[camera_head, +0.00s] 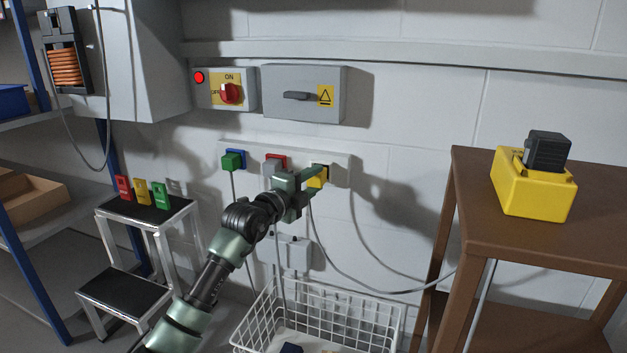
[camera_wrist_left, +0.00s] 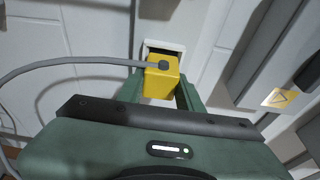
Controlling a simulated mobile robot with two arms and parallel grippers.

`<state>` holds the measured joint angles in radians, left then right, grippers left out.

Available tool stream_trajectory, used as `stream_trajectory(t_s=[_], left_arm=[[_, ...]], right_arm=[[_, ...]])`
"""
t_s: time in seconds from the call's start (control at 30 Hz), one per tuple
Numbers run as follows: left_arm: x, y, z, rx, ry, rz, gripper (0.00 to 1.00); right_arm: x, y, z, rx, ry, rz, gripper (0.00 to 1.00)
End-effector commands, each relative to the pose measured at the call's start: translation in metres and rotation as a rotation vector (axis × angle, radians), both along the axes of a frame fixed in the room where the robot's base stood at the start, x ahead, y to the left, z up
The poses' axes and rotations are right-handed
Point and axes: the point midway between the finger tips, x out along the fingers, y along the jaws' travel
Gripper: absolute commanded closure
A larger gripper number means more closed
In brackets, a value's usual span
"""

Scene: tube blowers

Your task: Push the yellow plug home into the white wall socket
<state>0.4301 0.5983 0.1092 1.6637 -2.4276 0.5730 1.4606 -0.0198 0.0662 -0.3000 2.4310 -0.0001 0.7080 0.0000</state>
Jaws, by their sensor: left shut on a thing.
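The yellow plug (camera_head: 317,181) is at the right end of a pale wall panel, held by my left gripper (camera_head: 312,177). In the left wrist view, the yellow plug (camera_wrist_left: 161,79) sits between the two green fingers of my left gripper (camera_wrist_left: 164,88), with a grey cable leaving it to the left. The white socket (camera_wrist_left: 151,44) is right behind the plug; its rim and a dark recess show above it. The plug lines up roughly with the socket, but I cannot tell how deep it sits. My right gripper is not in view.
A green plug (camera_head: 232,161) in a blue socket and a red socket (camera_head: 277,160) with a grey-white plug lie left along the panel. Below are a white wire basket (camera_head: 335,296) and hanging cables. A brown table (camera_head: 540,245) with a yellow box (camera_head: 533,190) stands right.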

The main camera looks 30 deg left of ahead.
Motion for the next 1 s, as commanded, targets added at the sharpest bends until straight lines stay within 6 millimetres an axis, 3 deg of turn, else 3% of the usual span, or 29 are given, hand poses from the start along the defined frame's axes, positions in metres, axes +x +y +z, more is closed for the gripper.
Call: stream_trajectory(t_s=[1.0], left_arm=[[0.012, 0.003, 0.000, -0.001, -0.001, 0.001, 1.00]], right_arm=[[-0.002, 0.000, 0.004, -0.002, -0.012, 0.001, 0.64]])
